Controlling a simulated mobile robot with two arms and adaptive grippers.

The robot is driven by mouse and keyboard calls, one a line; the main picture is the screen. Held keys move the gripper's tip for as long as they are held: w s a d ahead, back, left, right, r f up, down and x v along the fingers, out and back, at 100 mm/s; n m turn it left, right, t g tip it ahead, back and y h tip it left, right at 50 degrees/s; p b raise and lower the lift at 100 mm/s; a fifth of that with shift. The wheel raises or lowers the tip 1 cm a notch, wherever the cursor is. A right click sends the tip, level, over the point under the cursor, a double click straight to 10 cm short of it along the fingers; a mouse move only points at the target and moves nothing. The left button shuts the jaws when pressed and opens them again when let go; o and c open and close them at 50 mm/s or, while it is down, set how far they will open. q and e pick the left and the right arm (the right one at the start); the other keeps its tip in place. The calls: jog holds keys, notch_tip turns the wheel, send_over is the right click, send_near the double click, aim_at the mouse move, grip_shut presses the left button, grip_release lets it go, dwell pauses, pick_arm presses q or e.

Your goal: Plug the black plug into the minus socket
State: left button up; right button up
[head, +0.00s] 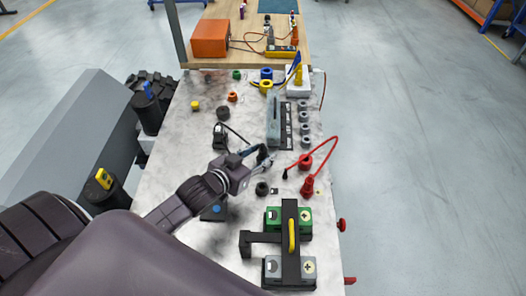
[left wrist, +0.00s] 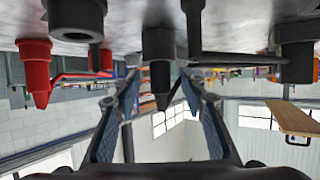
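My left gripper (head: 268,160) is low over the table, its fingers pointing right. In the left wrist view, which shows the scene upside down, the two fingers (left wrist: 160,95) are apart. The black plug (left wrist: 158,50) stands upright between them, its tapered end away from the table, with gaps seen on both sides. In the head view the plug is largely hidden by the gripper. The black ring-shaped socket (head: 262,188), apparently the minus socket, is just nearer than the gripper; its hole shows in the wrist view (left wrist: 76,20). My right gripper is not in view.
A red plug (head: 307,187) with a red cable (head: 330,150) stands near a red ring (head: 305,162). Green and grey blocks in a black frame (head: 290,240) are nearest me. A grey module (head: 274,120) stands beyond the gripper. A black cable (head: 237,133) lies behind it.

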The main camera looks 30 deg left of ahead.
aim_at(263, 144)
pick_arm(q)
jog(key=shift+x, duration=0.8)
jog(key=shift+s, duration=0.1)
jog(key=shift+c, duration=0.6)
grip_shut()
jog(key=shift+r, duration=0.15)
notch_tip(263, 144, up, 20)
jog(key=p, duration=0.1)
